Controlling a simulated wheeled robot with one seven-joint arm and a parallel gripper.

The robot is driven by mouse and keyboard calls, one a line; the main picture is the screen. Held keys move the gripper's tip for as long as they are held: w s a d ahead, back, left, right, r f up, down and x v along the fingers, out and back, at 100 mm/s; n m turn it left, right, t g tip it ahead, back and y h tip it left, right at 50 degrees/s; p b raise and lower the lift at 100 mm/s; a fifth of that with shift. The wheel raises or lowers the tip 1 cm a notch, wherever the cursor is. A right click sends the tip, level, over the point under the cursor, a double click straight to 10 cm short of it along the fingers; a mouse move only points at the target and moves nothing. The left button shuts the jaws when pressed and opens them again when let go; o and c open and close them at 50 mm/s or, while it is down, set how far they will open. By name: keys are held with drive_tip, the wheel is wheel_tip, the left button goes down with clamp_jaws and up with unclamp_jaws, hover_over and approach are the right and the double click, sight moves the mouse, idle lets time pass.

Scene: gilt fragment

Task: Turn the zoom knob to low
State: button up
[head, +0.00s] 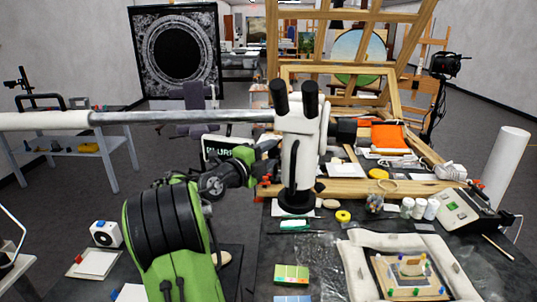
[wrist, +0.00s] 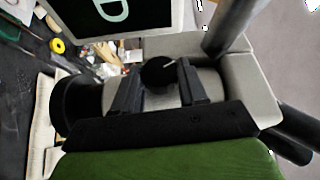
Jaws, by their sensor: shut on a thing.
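The stereo microscope (head: 299,150) is white with black eyepieces and hangs from a horizontal metal boom over the dark table. In the wrist view its pale body (wrist: 225,55) fills the middle. The zoom knob (wrist: 157,74) is black and round, with a white mark pointing to the upper right in that view. My gripper (head: 262,165) reaches the microscope's left side. In the wrist view its black fingers (wrist: 158,84) stand on either side of the knob, shut on it. In the head view the knob is hidden behind my gripper.
A small screen (head: 226,147) with partly hidden lettering stands behind my gripper. The metal boom (head: 180,117) runs left from the microscope. A padded frame (head: 358,270) holding a fragment lies below right. A yellow tape roll (head: 343,216) and white jars (head: 420,208) stand nearby.

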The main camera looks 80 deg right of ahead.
drive_tip(key=shift+r+y, duration=0.2)
drive_tip(key=shift+y, duration=0.1)
drive_tip(key=y+p, duration=0.1)
drive_tip(key=n+t+y+p, duration=0.1)
drive_tip(key=shift+r+p, duration=0.3)
drive_tip(key=shift+r, duration=0.1)
drive_tip(key=y+p, duration=0.1)
drive_tip(key=p, duration=0.1)
drive_tip(key=n+t+y+p, duration=0.1)
drive_tip(key=y+p, duration=0.1)
drive_tip(key=shift+d+r+y+p, duration=0.15)
drive_tip(key=shift+r+y+p, duration=0.15)
drive_tip(key=shift+r, duration=0.05)
drive_tip(key=shift+d+n+y+p, duration=0.2)
drive_tip(key=shift+n+y+p, duration=0.2)
drive_tip(key=shift+y+p, duration=0.75)
drive_tip(key=shift+d+f+t+y, duration=0.15)
drive_tip(key=shift+t+y, duration=0.15)
drive_tip(key=shift+y, duration=0.85)
drive_tip(key=shift+n, duration=0.3)
drive_tip(key=o, duration=1)
drive_tip(key=shift+o, duration=0.2)
